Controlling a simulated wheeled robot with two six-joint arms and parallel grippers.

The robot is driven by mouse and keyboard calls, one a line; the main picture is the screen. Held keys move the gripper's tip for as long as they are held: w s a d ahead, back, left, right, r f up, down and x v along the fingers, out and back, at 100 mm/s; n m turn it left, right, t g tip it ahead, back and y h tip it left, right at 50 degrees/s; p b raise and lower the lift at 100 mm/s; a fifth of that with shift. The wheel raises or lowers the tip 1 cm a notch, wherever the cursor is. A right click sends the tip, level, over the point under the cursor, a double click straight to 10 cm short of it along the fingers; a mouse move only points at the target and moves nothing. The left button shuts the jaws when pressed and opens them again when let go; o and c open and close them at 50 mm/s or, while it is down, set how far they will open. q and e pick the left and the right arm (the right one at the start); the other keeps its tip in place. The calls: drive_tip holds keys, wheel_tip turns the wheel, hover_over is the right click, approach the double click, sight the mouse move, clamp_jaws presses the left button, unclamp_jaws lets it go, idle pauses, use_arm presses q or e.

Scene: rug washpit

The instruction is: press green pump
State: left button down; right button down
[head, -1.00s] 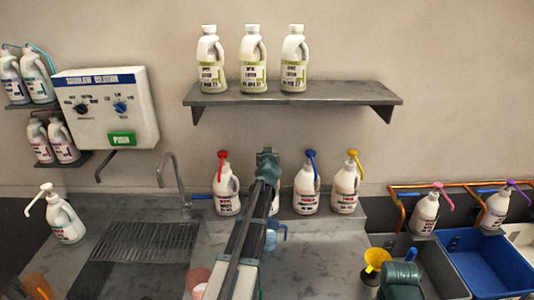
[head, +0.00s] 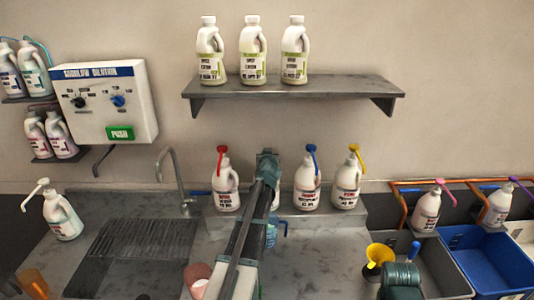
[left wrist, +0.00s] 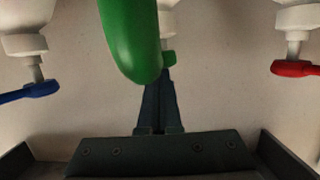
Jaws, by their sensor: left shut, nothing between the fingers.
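In the left wrist view the green pump (left wrist: 132,40) looms large and close, its spout reaching toward the camera. A small green part (left wrist: 168,58) of it shows beside my fingertips, under a white bottle neck. My left gripper (left wrist: 162,76) is shut and empty, its tips at or just by that part; I cannot tell whether they touch.
A red pump (head: 222,150) stands to the left, a blue pump (head: 312,150) and a yellow pump (head: 354,150) to the right. A shelf (head: 300,90) with white bottles hangs above. A tap (head: 172,165), a yellow funnel (head: 380,253) and a blue bin (head: 485,262) are nearby.

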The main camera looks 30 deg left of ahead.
use_arm(q)
drive_tip(key=shift+r+p, duration=0.55)
drive_tip(key=shift+p, duration=0.05)
wheel_tip(320, 180, up, 3)
drive_tip(key=p, duration=0.3)
drive_tip(key=p+v, duration=0.2)
drive_tip(key=v, duration=0.7)
drive_tip(key=shift+s+d, duration=0.3)
drive_tip(key=shift+s, duration=0.1)
